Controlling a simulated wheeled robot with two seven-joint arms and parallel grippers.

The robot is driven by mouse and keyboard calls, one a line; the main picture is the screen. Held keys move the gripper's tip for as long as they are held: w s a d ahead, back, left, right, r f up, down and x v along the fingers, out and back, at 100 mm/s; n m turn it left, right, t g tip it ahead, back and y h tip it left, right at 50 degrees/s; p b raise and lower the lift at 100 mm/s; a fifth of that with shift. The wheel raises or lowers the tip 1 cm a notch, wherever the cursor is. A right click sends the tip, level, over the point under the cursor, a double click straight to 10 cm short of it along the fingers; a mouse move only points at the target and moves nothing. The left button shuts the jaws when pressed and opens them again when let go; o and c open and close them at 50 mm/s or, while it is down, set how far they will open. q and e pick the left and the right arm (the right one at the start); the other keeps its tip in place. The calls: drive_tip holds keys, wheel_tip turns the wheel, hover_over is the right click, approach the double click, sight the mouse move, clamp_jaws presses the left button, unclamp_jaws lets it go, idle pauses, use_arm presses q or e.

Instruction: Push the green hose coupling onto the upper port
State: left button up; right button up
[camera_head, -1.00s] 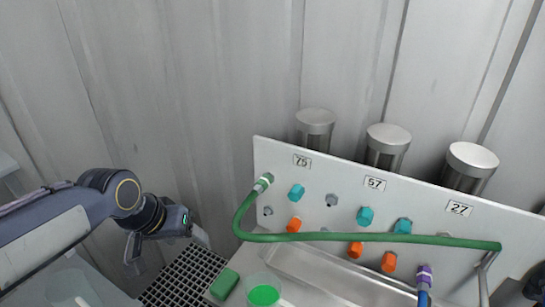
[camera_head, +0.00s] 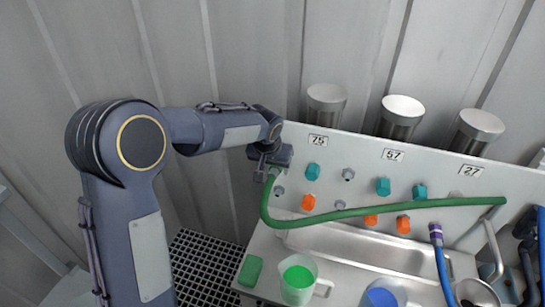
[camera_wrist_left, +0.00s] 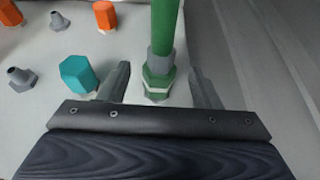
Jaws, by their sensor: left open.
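The green hose (camera_head: 360,212) hangs across the front of the white panel. Its green hose coupling (camera_wrist_left: 157,84) is at the upper port position at the panel's upper left, below the label 75. The port behind it is hidden, so I cannot tell how far on it sits. My left gripper (camera_head: 268,168) is at the coupling. In the left wrist view its two fingers (camera_wrist_left: 160,88) stand apart on either side of the coupling, with gaps visible. A grey lower port (camera_head: 279,190) shows beneath it. My right gripper does not show.
A teal knob (camera_head: 313,171) and an orange knob (camera_head: 308,202) stick out close to the right of the coupling. A beaker of green liquid (camera_head: 298,280), a green block (camera_head: 250,271) and a metal trough (camera_head: 370,250) lie below. A purple coupling (camera_head: 436,233) with blue hose is at right.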

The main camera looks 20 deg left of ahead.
use_arm(q)
drive_tip(key=shift+x, duration=1)
clamp_jaws()
drive_tip(key=shift+s, duration=0.1)
drive_tip(key=shift+s+b, duration=0.3)
drive_tip(key=shift+s, duration=0.3)
drive_tip(key=shift+s+b, duration=0.95)
drive_tip(key=shift+s, duration=1.1)
